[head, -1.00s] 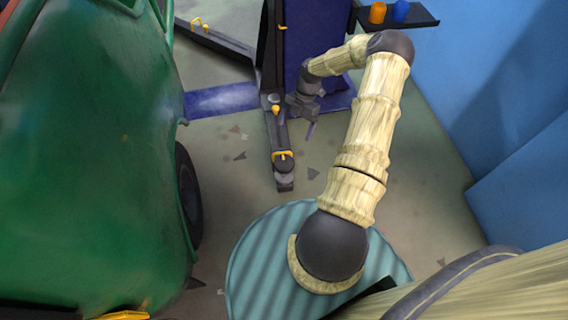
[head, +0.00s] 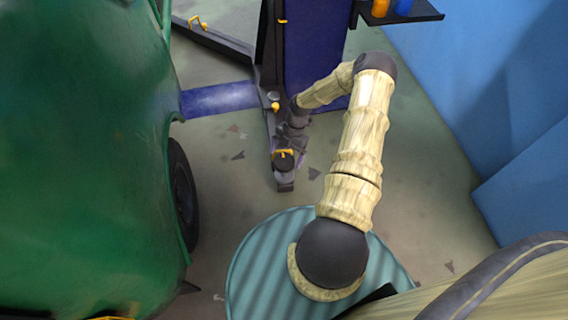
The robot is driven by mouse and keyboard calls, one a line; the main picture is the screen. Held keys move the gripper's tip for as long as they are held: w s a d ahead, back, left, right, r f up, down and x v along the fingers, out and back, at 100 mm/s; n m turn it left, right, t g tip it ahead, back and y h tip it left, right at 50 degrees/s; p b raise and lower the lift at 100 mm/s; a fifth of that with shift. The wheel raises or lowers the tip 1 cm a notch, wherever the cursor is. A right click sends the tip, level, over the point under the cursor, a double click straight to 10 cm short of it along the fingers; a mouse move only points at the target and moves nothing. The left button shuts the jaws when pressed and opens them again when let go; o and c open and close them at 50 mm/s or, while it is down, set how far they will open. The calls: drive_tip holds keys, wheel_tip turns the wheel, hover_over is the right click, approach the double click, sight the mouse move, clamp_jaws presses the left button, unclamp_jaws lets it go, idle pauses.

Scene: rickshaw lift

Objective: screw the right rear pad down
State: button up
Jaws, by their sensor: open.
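The right rear pad (head: 284,163) is a dark round pad with a yellow handle on top. It sits near the end of the lift arm (head: 286,187) that points toward me. My gripper (head: 288,146) is low beside this lift arm, just behind and to the right of the pad. Its fingers are dark, small and partly lost against the lift arm, and I see nothing held. I cannot tell whether they touch the pad. Another yellow handle (head: 197,21) shows on the far lift arm at the top left.
The green rickshaw (head: 85,150) fills the left side, with a black wheel (head: 182,193) near the floor. The blue lift column (head: 312,50) stands behind my gripper. A dark shelf (head: 410,17) with orange and blue cups is at the top right. Blue walls (head: 470,90) close the right side.

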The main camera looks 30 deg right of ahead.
sight(284, 160)
drive_tip(key=b+x, duration=0.1)
drive_tip(key=x, duration=0.2)
drive_tip(key=shift+f, duration=0.1)
drive_tip(key=c, duration=1)
drive_tip(key=shift+o, duration=0.2)
drive_tip(key=shift+m+p, duration=0.5)
drive_tip(key=shift+p, duration=0.05)
